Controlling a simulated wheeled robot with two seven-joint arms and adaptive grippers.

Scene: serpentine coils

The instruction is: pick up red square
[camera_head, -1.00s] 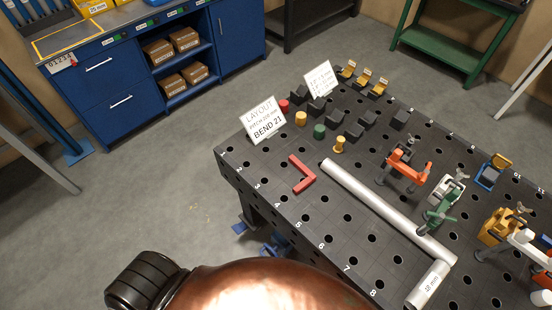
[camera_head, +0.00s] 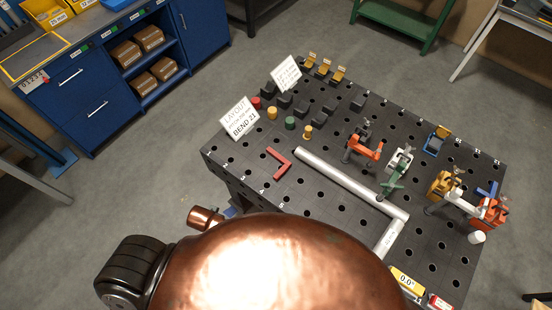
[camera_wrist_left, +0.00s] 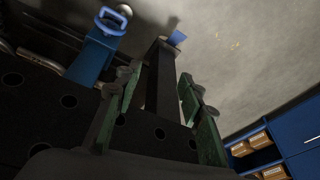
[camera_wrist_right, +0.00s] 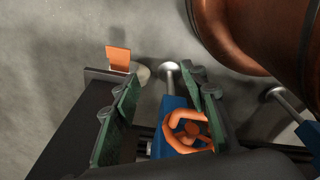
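The red square (camera_head: 281,164), an L-shaped piece, lies flat on the black perforated table (camera_head: 330,209) near its left edge in the head view. Nothing touches it there. Neither gripper shows in the head view. My left gripper (camera_wrist_left: 160,90) is open and empty in the left wrist view, with dark table structure and grey floor beyond it. My right gripper (camera_wrist_right: 165,88) is open in the right wrist view, with a blue part with an orange handle (camera_wrist_right: 190,135) beyond and between its fingers. The red square is not visible in either wrist view.
A long pale tube (camera_head: 345,180) lies right of the square. A white layout sign (camera_head: 240,118), coloured cylinders including a green one (camera_head: 290,123), and black blocks stand behind it. Clamps, including an orange one (camera_head: 364,147), stand farther right. A blue cabinet (camera_head: 105,85) is at the left.

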